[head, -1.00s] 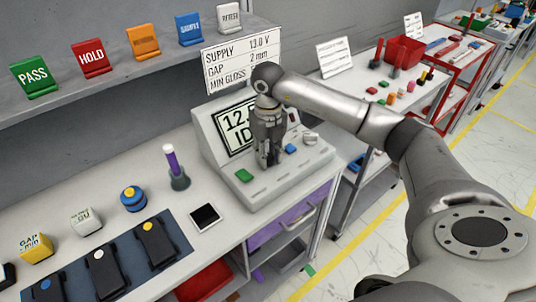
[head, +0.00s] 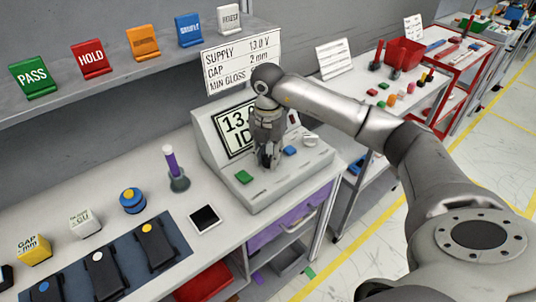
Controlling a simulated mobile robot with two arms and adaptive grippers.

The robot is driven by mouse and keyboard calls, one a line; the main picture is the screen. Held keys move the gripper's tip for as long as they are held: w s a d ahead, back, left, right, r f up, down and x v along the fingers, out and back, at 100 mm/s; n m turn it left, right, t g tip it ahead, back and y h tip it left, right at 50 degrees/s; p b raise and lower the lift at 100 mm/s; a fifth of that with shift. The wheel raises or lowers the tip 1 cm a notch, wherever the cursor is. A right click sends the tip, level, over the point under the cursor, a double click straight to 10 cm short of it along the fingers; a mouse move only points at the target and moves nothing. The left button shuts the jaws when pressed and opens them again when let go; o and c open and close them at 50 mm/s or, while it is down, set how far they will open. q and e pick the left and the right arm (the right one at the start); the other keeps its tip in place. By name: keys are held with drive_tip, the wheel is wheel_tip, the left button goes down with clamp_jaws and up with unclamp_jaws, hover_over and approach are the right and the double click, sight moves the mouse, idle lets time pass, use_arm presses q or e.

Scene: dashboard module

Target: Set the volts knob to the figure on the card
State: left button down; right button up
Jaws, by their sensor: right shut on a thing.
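The card (head: 243,61) stands behind the dashboard module and reads SUPPLY 13.0 V, GAP 2 mm and a MIN GLOSS line. The module (head: 212,150) is a light grey console. My right gripper (head: 268,164) points down onto the module's sloped front panel and is shut on a knob there. The fingers hide the knob, so its pointer cannot be seen. My left gripper is not in view.
A green button (head: 243,177), a blue button (head: 289,151) and a pale knob (head: 310,140) sit close to the gripper on the panel. Several coloured signs line the shelf above.

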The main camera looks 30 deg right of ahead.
sight(268, 157)
drive_tip(key=shift+r+m, duration=0.1)
drive_tip(key=shift+m, duration=0.5)
drive_tip(key=o, duration=1.1)
drive_tip(key=shift+c, duration=0.2)
wheel_tip(268, 157, up, 12)
idle(0.3)
